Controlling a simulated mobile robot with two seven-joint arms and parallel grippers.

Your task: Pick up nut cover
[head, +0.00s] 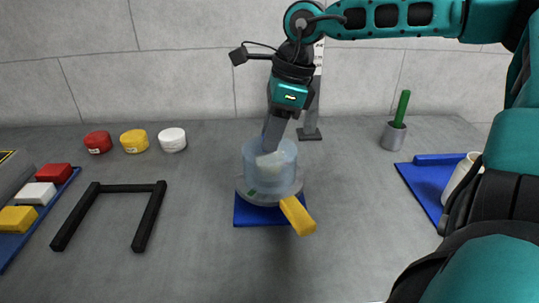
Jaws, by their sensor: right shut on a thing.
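A translucent pale-blue cylindrical cover (283,172), which looks like the nut cover, stands upright over a grey round base (246,192) with a yellow handle (298,215) pointing front right. My right gripper (267,146) reaches down from above, its fingers at the cover's top and partly seen through its wall. It is shut on the cover, though the exact contact is hard to see. A whitish patch shows through the cover near the fingertips. Whether the cover touches the base is unclear. My left gripper is not in view.
A blue mat (250,217) lies under the base. A black U-shaped frame (133,187) lies left of it. Red (98,142), yellow (135,141) and white (172,140) caps sit behind. A grey cup (393,137) with a green handle and a blue tray (424,189) are at right.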

